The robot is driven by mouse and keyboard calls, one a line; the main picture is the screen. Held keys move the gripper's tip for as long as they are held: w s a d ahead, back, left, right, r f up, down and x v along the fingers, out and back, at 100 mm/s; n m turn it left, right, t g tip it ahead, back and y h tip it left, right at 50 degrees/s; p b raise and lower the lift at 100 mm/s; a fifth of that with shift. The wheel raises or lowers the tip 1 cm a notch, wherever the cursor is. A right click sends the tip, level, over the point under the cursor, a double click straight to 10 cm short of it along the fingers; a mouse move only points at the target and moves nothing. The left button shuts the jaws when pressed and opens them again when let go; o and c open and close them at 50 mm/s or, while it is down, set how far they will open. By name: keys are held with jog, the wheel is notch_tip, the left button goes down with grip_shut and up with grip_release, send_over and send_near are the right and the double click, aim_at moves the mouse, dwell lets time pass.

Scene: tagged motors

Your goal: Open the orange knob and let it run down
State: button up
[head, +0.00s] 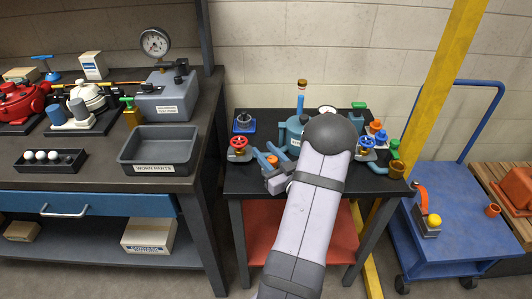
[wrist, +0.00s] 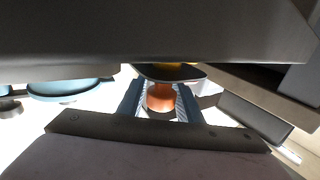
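The orange knob (wrist: 160,97) shows between my two finger pads in the wrist view, below a dark part with a yellow patch (wrist: 178,71). In the head view a small piece of orange (head: 273,160) shows between the blue fingers of my gripper (head: 268,157). The fingers stand on both sides of the knob, very close to it. Whether the pads touch it I cannot tell. My gripper also shows in the wrist view (wrist: 161,98). A teal vessel (head: 292,132) stands just behind my gripper, partly hidden by my arm.
A red handwheel (head: 238,143) stands left of my gripper and a blue handwheel (head: 367,143) right of my arm. A thermometer-like tube (head: 302,95) rises behind. A grey parts bin (head: 160,148) sits on the left bench. A yellow post (head: 437,85) stands at the right.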

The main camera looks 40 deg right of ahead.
aim_at(276, 163)
jog(key=shift+o, duration=0.9)
jog(key=shift+s, duration=0.15)
jog(key=shift+s+a+f, duration=0.1)
jog(key=shift+s, duration=0.2)
jog(key=b+v, duration=0.1)
jog(key=v, duration=0.4)
jog(key=shift+s, duration=0.2)
jog(key=shift+s+a, duration=0.25)
jog(key=shift+s, duration=0.25)
jog(key=shift+c, duration=0.2)
jog(key=v, duration=0.4)
jog(key=shift+r, duration=0.25)
jog(key=shift+p+x, duration=0.4)
jog(key=shift+x, duration=3.4)
